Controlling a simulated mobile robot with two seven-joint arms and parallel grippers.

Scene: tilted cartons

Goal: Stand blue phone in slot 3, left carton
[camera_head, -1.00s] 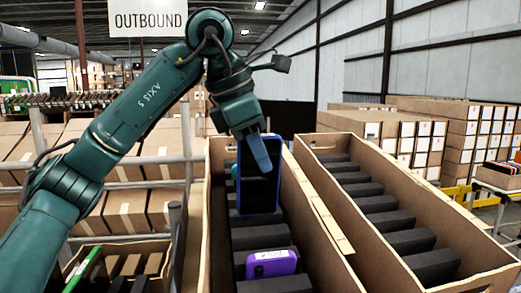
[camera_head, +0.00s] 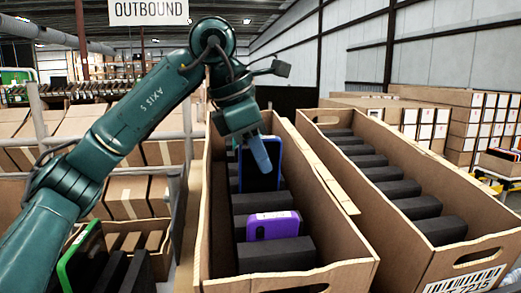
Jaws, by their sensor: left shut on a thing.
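The blue phone (camera_head: 262,177) is upright in the far half of the left carton (camera_head: 203,235), its dark screen facing me. My left gripper (camera_head: 258,150) is shut on its upper part from above, with one pale blue finger in front of the screen. The phone's lower edge meets the dark foam dividers, and I cannot tell whether it rests in a slot. A purple phone (camera_head: 273,225) with a white label stands in a nearer slot of the same carton. My right gripper is not in view.
A second carton (camera_head: 440,262) with empty slots between dark dividers stands to the right. A crate with a green-edged phone (camera_head: 80,258) is at lower left. A grey post and rails (camera_head: 187,125) stand left of the left carton. Stacked boxes fill the back right.

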